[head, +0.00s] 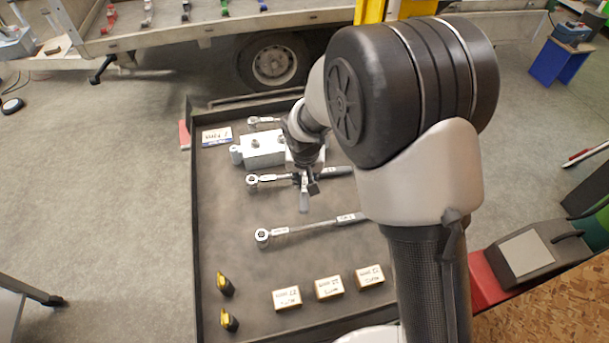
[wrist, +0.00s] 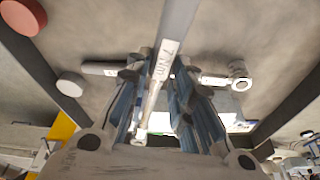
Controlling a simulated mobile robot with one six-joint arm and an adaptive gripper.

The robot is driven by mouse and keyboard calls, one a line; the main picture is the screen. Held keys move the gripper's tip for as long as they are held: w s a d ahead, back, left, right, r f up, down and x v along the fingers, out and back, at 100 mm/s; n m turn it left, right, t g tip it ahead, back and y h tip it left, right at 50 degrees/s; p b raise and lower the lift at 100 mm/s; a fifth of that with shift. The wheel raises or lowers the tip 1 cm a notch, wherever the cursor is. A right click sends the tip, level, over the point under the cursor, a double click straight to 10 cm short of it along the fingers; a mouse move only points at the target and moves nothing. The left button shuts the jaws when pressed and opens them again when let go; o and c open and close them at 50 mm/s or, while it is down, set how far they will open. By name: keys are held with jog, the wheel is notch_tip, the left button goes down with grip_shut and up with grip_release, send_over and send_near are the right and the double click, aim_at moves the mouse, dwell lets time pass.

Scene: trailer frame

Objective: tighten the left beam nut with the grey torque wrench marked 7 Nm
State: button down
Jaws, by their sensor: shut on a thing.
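My gripper (wrist: 157,85) is shut on a grey torque wrench whose handle carries the label "7 Nm" (wrist: 165,60) in the wrist view. Its far end, low in the wrist view, is partly hidden between the fingers. In the head view my gripper (head: 307,182) is over the dark tray, with a grey handle end (head: 304,201) showing below it. Another wrench (head: 265,180) lies on the tray and passes beneath or behind the held one; its ring head (wrist: 240,75) shows in the wrist view. I cannot pick out the left beam nut.
A metal block (head: 263,152) with fittings stands on the tray (head: 215,255) near a blue-white sign (head: 217,136). A third wrench (head: 300,229), labelled wooden blocks (head: 329,288) and yellow-black items (head: 226,285) lie nearer. The trailer (head: 190,22) with its wheel (head: 273,65) is behind.

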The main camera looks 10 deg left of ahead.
jog(key=shift+s+d+r, duration=0.1)
jog(key=shift+r, duration=0.15)
dwell(0.4)
jog(key=shift+r, duration=0.2)
jog(key=shift+r, duration=0.2)
jog(key=shift+r, duration=0.15)
dwell(0.4)
jog(key=shift+r, duration=0.25)
jog(key=shift+r, duration=0.1)
jog(key=shift+r+p, duration=0.25)
jog(key=shift+p, duration=0.15)
dwell(0.3)
